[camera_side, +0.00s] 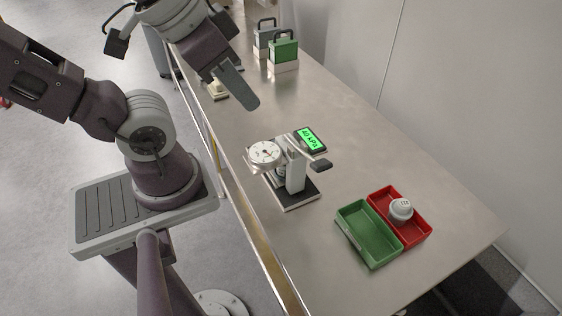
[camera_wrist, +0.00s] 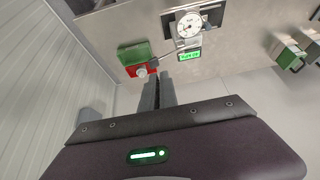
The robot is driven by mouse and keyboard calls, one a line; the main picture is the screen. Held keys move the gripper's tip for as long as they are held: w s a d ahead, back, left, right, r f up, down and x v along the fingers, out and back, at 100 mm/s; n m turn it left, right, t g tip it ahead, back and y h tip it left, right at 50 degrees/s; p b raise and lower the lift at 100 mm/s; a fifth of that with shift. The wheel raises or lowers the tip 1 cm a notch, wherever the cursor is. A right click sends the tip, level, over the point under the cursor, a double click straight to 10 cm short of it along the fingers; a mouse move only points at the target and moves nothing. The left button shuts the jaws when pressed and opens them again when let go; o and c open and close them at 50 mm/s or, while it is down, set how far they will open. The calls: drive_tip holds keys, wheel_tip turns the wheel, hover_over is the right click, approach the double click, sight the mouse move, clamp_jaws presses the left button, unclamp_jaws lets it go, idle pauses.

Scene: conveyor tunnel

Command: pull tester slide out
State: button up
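The tester (camera_side: 295,175) stands on the bench with a dark base, a pale upright block, a round dial gauge (camera_side: 265,152) and a green-lit display (camera_side: 309,139). A dark handle (camera_side: 321,165) sticks out on its right side. Which part is the slide cannot be told. The tester also shows at the top of the wrist view (camera_wrist: 188,27). My gripper (camera_side: 249,101) is in the air above the bench, behind and left of the tester, apart from it. In the wrist view its two fingers (camera_wrist: 157,80) are close together with nothing visible between them; how far open they are is unclear.
A green tray (camera_side: 347,232) and a red tray (camera_side: 421,232) stand side by side, right of the tester. A pale round piece (camera_side: 400,210) sits in the red one. Green (camera_side: 284,50) and grey (camera_side: 266,35) handled boxes stand at the back. Bare bench surrounds the tester.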

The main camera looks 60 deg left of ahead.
drive_tip(key=o, duration=0.5)
drive_tip(key=w+a+f, duration=0.1)
drive_tip(key=w+a, duration=0.1)
drive_tip(key=w+a+f+m+g+y, duration=0.1)
drive_tip(key=w+a, duration=0.1)
drive_tip(key=w, duration=0.1)
drive_tip(key=w+a+f+g, duration=0.1)
drive_tip(key=w, duration=0.1)
drive_tip(key=shift+w+a+f+m+y, duration=0.3)
drive_tip(key=shift+w+a+m+y, duration=0.1)
drive_tip(key=shift+c, duration=0.2)
drive_tip(key=w+a+f+m+g, duration=0.1)
drive_tip(key=w+a+f, duration=0.1)
drive_tip(key=a+f, duration=0.2)
drive_tip(key=w+a+f+m+g+h, duration=0.1)
drive_tip(key=a+f, duration=0.3)
drive_tip(key=f, duration=0.4)
drive_tip(key=w+a+f+m+g, duration=0.1)
drive_tip(key=w+a+f+m, duration=0.1)
drive_tip(key=a+f, duration=0.3)
drive_tip(key=shift+w+f+m+g+h, duration=0.3)
drive_tip(key=shift+w+f, duration=0.25)
wheel_tip(320, 180, down, 8)
drive_tip(key=shift+a+f, duration=0.15)
drive_tip(key=shift+f, duration=0.1)
clamp_jaws()
